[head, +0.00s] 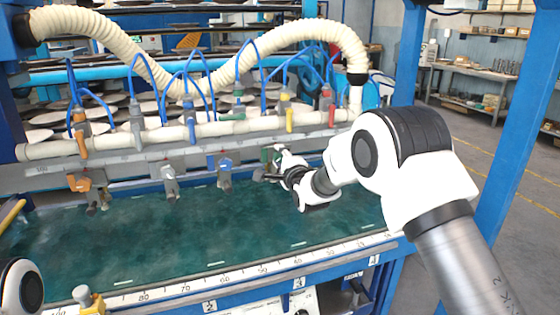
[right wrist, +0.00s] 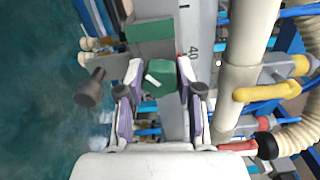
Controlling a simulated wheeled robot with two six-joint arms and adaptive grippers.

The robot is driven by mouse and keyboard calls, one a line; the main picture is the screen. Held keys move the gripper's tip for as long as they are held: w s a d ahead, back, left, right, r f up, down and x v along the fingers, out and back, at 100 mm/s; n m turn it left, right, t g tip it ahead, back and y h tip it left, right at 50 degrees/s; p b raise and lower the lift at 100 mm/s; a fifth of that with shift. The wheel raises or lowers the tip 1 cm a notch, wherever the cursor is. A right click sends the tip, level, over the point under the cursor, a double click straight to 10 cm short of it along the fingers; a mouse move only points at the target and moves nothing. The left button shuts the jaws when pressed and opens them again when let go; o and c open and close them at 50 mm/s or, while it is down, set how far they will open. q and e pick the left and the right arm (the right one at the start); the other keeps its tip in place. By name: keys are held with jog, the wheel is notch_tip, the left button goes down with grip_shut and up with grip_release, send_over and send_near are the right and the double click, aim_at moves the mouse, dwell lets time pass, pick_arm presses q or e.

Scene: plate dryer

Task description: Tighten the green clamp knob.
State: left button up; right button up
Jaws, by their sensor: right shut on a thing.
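The green clamp knob (right wrist: 160,84) sits between the fingers of my right gripper (right wrist: 160,74) in the right wrist view, with a small white mark on its face. The fingers are shut on it from both sides. In the head view my right gripper (head: 276,170) reaches the clamp at the right end of the grey rail, and only a little green (head: 277,154) shows there. A green block (right wrist: 150,30) lies just beyond the knob in the wrist view. My left gripper is out of view; only a white part of my left arm shows at the lower left.
An orange clamp (head: 80,184), a grey clamp (head: 170,180) and a blue clamp (head: 225,170) line the same rail (head: 120,158). A cream pipe (head: 110,140) with coloured valves and blue hoses runs just above. The green bed (head: 150,240) below is mostly clear.

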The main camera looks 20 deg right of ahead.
jog(key=m, duration=0.4)
jog(key=shift+f+m+b, duration=0.2)
jog(key=shift+m+b, duration=0.1)
jog(key=shift+b, duration=0.1)
jog(key=shift+f+m, duration=0.1)
jog(key=shift+m, duration=1.4)
jog(key=shift+f, duration=0.1)
jog(key=o, duration=1)
jog(key=shift+o, duration=0.8)
jog(key=shift+r, duration=0.2)
jog(key=shift+s, duration=0.1)
jog(key=s, duration=1.2)
jog(key=shift+d, duration=0.2)
